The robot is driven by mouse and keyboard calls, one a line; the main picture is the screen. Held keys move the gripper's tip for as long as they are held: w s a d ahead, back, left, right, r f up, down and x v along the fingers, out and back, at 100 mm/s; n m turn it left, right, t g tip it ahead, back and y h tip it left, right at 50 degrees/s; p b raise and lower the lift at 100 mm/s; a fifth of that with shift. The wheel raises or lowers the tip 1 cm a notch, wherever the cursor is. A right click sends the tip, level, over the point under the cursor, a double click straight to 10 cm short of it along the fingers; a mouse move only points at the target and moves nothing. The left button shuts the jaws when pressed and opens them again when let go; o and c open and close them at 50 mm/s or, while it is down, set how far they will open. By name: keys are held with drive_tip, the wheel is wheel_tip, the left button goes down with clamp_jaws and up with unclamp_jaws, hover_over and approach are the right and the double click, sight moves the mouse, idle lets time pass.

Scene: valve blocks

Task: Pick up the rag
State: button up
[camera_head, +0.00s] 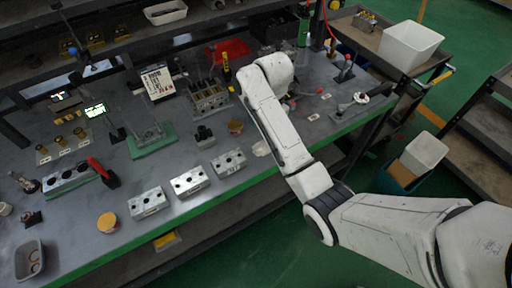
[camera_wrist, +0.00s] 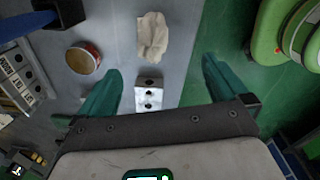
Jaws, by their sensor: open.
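The rag is a crumpled cream-white cloth. In the wrist view the rag (camera_wrist: 153,37) lies on the grey bench top near the top of the picture, beyond my fingertips. In the head view the rag (camera_head: 261,149) shows as a small pale patch beside my arm, partly hidden by it. My gripper (camera_wrist: 161,66) is open, its two teal fingers spread wide with nothing held. The rag is ahead of the gap between them and does not touch them. In the head view my gripper is hidden behind the arm.
A silver valve block (camera_wrist: 149,95) shows between my fingers. A round tin (camera_wrist: 84,57) stands left of the rag. More valve blocks (camera_head: 188,181) line the bench's front edge. The bench's green edge (camera_head: 200,209) and the green floor lie beside the work area.

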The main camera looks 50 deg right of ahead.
drive_tip(key=r, duration=0.1)
drive_tip(key=n, duration=0.1)
hover_over(265, 145)
drive_tip(key=d, duration=0.1)
wheel_tip(265, 145, down, 5)
drive_tip(key=shift+r, duration=0.1)
drive_tip(key=shift+w+a+f, duration=0.1)
drive_tip(key=shift+w+f, duration=0.1)
drive_tip(key=shift+f, duration=1.2)
drive_tip(key=shift+w+a+f, duration=0.1)
drive_tip(key=shift+w+f, duration=0.05)
drive_tip(key=shift+f, duration=1.25)
drive_tip(key=c, duration=1.2)
